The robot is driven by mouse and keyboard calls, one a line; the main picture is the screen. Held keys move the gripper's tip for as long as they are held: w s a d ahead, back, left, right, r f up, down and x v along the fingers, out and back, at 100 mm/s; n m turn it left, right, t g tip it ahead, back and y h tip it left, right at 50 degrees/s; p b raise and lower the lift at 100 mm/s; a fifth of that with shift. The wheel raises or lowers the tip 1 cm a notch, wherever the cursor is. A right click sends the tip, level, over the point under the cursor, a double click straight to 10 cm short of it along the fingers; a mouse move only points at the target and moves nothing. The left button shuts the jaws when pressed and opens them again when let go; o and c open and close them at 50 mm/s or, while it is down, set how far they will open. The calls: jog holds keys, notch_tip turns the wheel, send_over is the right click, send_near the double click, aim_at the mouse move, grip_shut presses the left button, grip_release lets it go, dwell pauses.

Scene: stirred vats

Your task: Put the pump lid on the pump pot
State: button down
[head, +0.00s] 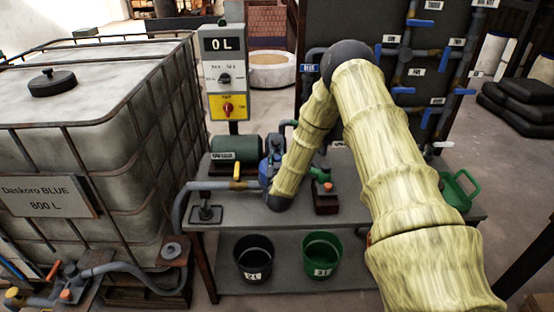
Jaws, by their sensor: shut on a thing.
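My arm comes up from the lower right, bends at a dark elbow, and its forearm slants down to a dark wrist joint over the left part of the workbench (345,215). My gripper's fingers do not show; the forearm and wrist hide that area. A blue pump body (266,172) shows partly beside the forearm, at the right end of the green motor (232,147). The pump pot's opening is hidden, or cannot be made out. I cannot make out the pump lid.
A caged white tank (75,110) with a black cap stands left. A control box (225,75) reading "0 L" stands behind the bench. A red-topped valve (326,186) and green can (460,190) are on the right. Black (253,250) and green (322,245) buckets stand below.

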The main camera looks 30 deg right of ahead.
jog(key=shift+f, duration=0.3)
jog(key=c, duration=1.4)
grip_release()
jog(key=shift+c, duration=0.2)
jog(key=shift+s, duration=0.1)
jog(key=v, duration=1)
jog(key=shift+s+a+p, duration=0.3)
jog(key=shift+p, duration=0.1)
